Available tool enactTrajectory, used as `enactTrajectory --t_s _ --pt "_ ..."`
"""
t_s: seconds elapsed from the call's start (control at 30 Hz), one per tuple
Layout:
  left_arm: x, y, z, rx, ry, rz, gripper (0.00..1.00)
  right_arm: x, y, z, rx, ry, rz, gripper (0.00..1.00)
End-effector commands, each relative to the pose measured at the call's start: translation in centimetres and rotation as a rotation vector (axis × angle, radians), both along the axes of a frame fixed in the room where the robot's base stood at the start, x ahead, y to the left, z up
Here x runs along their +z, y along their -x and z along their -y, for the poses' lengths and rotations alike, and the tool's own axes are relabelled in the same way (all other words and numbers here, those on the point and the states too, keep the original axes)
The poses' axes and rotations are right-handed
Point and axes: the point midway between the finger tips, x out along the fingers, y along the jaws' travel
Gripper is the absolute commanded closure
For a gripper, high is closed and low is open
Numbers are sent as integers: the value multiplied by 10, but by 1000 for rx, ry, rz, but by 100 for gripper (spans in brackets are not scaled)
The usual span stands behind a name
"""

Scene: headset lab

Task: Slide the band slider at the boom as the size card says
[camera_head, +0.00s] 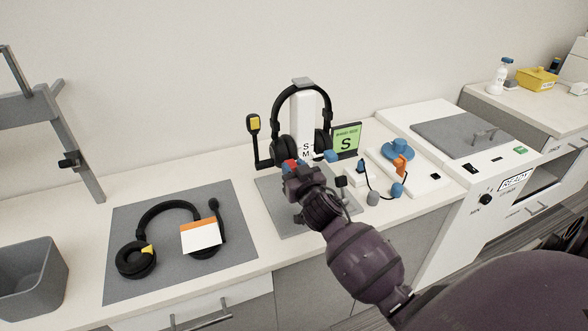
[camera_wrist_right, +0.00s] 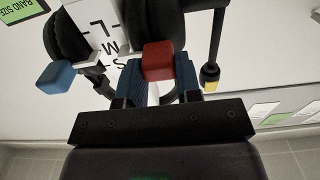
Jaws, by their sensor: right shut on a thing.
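A black headset (camera_head: 328,105) hangs on a white stand (camera_head: 302,103) marked with size letters. Its boom (camera_head: 255,150) with a yellow tip stands on the left side. The green size card (camera_head: 346,141) beside it reads "S". My right gripper (camera_head: 291,168) is at the lower boom-side ear cup, shut on the red band slider (camera_wrist_right: 158,60), which sits between its blue fingers in the wrist view. A blue slider (camera_head: 331,156) is on the other side, apart from the gripper; it also shows in the wrist view (camera_wrist_right: 55,76). The red slider's exact mark cannot be told. My left gripper is out of view.
A second headset with an orange-and-white card (camera_head: 201,236) lies on a grey mat (camera_head: 130,284) at left. A grey bin (camera_head: 30,280) stands at the front left. A white tray (camera_head: 432,181) with blue and orange parts and a white machine (camera_head: 480,165) stand at right.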

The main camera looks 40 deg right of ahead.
Motion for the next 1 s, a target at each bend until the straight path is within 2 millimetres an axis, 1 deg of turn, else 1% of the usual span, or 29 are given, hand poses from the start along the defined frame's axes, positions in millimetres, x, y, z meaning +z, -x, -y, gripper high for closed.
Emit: enactTrajectory --t_s 0.03,0.07,0.1,0.27,0.37,0.5,0.6,0.67,0.8,0.97,1.0 --pt "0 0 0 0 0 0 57 0 0 0 0 0 0 95" --pt "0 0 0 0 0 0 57 0 0 0 0 0 0 99" --pt "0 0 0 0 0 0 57 0 0 0 0 0 0 100" --pt "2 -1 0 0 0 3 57 2 0 0 0 -1 1 100" --pt "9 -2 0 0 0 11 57 9 0 0 0 -1 4 100" --pt "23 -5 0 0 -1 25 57 25 0 0 0 -3 10 100" --pt "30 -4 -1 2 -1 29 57 33 0 0 0 -1 9 100" --pt "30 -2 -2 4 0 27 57 34 0 0 0 0 8 100" --pt "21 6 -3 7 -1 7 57 33 0 0 1 1 7 100" --pt "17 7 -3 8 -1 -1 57 34 -1 0 1 1 10 100" --pt "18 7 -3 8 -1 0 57 34 -1 0 1 2 11 64"
